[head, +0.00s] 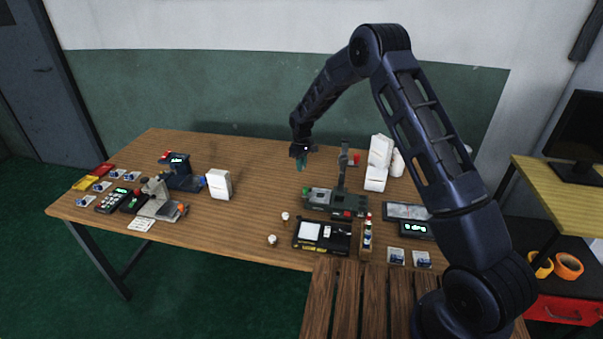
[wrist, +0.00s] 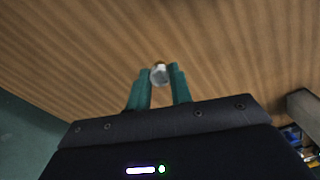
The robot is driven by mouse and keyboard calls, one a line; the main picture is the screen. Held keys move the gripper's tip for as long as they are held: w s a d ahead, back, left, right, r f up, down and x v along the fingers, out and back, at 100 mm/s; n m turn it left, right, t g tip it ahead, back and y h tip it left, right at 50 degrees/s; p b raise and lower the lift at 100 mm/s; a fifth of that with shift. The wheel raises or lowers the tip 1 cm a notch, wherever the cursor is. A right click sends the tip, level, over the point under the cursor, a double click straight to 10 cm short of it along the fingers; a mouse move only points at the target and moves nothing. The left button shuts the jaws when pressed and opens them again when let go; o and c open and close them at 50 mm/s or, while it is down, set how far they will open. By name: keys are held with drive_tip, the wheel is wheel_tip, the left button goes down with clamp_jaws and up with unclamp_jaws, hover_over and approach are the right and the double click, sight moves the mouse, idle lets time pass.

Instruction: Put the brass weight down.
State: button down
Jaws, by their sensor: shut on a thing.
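My gripper (head: 301,163) hangs above the back middle of the wooden table (head: 262,178), its teal fingers pointing down. In the wrist view my gripper (wrist: 159,80) is shut on a small rounded thing, the brass weight (wrist: 160,75). It looks pale and shiny there, with a brownish far edge, and sits between the fingertips. Bare wood lies beyond it. In the head view I cannot make out the weight. The gap between it and the tabletop is hard to judge.
A grey-green device with an upright post (head: 335,199) stands right of my gripper. White blocks (head: 378,163) stand behind it. A white block (head: 219,184) stands to the left. Two small white-topped pieces (head: 285,216) (head: 272,240) stand nearer the front. The table's back middle is clear.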

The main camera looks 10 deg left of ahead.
drive_tip(key=shift+f, duration=2.1)
drive_tip(key=c, duration=1.3)
unclamp_jaws()
drive_tip(key=shift+f, duration=0.1)
drive_tip(key=shift+o, duration=0.2)
